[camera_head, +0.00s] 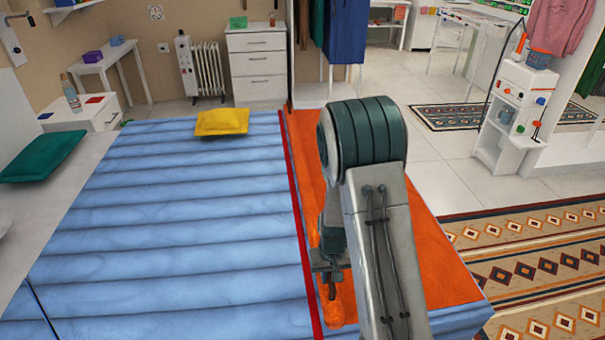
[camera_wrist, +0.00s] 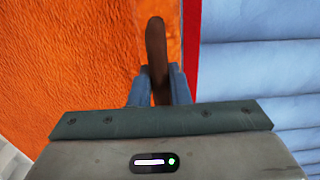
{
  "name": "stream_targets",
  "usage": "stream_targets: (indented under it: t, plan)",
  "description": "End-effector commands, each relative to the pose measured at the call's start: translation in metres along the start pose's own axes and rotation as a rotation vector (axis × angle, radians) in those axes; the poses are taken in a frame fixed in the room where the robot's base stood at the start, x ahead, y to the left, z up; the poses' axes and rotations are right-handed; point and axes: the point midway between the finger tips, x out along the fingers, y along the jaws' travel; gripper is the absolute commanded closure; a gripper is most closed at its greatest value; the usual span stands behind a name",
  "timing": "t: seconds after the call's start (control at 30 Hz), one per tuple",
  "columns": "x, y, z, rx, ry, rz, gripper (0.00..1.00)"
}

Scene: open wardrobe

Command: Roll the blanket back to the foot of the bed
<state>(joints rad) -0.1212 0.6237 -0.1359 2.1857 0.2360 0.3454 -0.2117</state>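The orange blanket (camera_head: 440,265) lies along the right side of the bed, and its orange surface fills the left of the wrist view (camera_wrist: 70,60). A red strip (camera_head: 300,215) runs along its left edge, beside the bare blue ribbed bed surface (camera_head: 190,220). My gripper (camera_head: 330,285) is low over the orange area close to the red strip. In the wrist view its two blue fingers (camera_wrist: 158,85) stand on either side of a brown bar-like handle (camera_wrist: 156,45) and appear closed on it. My arm hides part of the blanket.
A yellow pillow (camera_head: 222,122) lies at the bed's far edge and a green pillow (camera_head: 40,156) at the left. A white drawer unit (camera_head: 257,65) stands behind. Patterned rugs (camera_head: 545,260) and open floor are on the right, with a white shelf stand (camera_head: 515,115).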

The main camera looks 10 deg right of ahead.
Motion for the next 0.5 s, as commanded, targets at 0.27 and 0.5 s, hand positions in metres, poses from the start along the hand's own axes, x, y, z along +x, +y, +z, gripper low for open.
stream_targets:
  t: [0.27,0.5]
  plan:
    - [0.0,0.0,0.0,0.0,0.0,0.0,0.96]
    - [0.001,0.016,0.0,0.002,0.0,0.0,0.96]
